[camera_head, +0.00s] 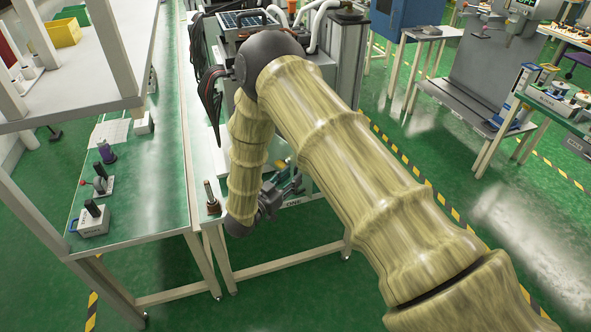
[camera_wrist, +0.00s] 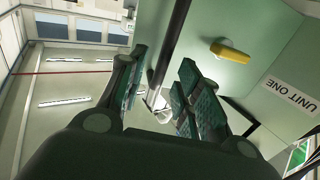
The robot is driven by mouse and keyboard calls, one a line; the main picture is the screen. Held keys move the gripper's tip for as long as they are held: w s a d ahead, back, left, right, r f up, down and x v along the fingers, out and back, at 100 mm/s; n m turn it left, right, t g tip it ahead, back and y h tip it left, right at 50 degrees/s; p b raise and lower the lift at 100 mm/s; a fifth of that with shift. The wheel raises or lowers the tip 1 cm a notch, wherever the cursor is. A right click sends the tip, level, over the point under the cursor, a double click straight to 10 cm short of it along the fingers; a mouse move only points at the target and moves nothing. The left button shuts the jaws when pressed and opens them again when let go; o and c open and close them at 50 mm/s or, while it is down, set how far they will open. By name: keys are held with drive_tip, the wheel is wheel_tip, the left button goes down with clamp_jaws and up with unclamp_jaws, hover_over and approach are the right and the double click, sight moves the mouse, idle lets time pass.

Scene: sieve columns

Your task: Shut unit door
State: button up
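The unit is a pale green cabinet with a "UNIT ONE" label (camera_wrist: 290,97), upside down in the wrist view. A yellow handle (camera_wrist: 230,51) sits on its pale green panel, to the right of my fingers. A dark strip (camera_wrist: 174,38) runs along the panel's left side; whether this is a door gap I cannot tell. My gripper (camera_wrist: 162,62) is open and empty, with its green-padded fingers apart, near the panel; contact is unclear. In the head view, my gripper (camera_head: 268,200) is low in front of the unit, and my arm hides much of the unit's front.
A long green-topped bench (camera_head: 145,190) stands left of the unit, carrying small devices (camera_head: 92,218). A brown-topped peg (camera_head: 211,198) stands near the unit's left corner. Cables (camera_head: 211,85) hang at the unit's upper left. Green floor (camera_head: 300,300) is open in front.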

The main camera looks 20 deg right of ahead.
drive_tip(key=shift+p+x, duration=0.5)
drive_tip(key=shift+x, duration=1.1)
drive_tip(key=shift+c, duration=0.4)
clamp_jaws()
